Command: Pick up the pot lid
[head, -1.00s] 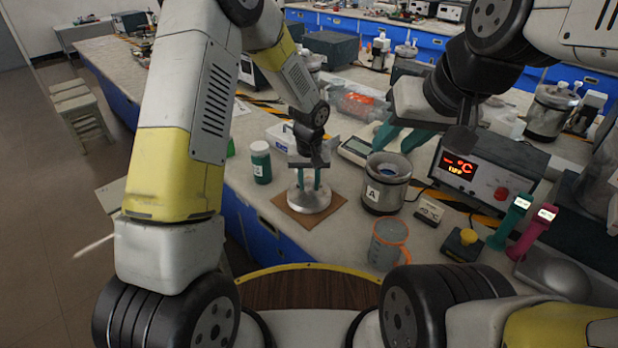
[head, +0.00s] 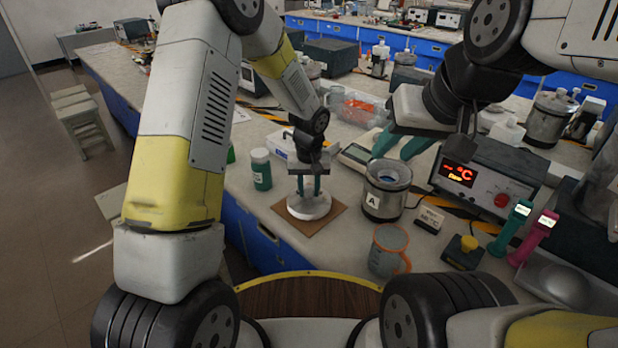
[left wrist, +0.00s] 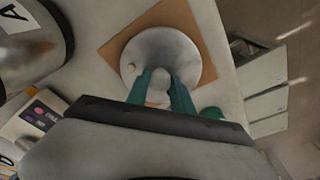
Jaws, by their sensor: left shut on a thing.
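The pot lid (head: 309,207) is a round, pale metal disc with a small knob on top. It is over a brown square mat (head: 336,212) near the front of the bench. My left gripper (head: 309,187) points down from above, its teal fingers shut on the lid's knob. The left wrist view shows the lid (left wrist: 165,52) between and beyond the fingers (left wrist: 160,88). I cannot tell whether the lid touches the mat. My right gripper (head: 402,146) is open and empty behind the metal pot (head: 384,202) marked A, which stands without a cover.
An orange-rimmed beaker (head: 388,252) stands at the front edge. A heater box with red display (head: 482,180), a small label stand (head: 429,219) and a yellow-button box (head: 463,251) are to the right.

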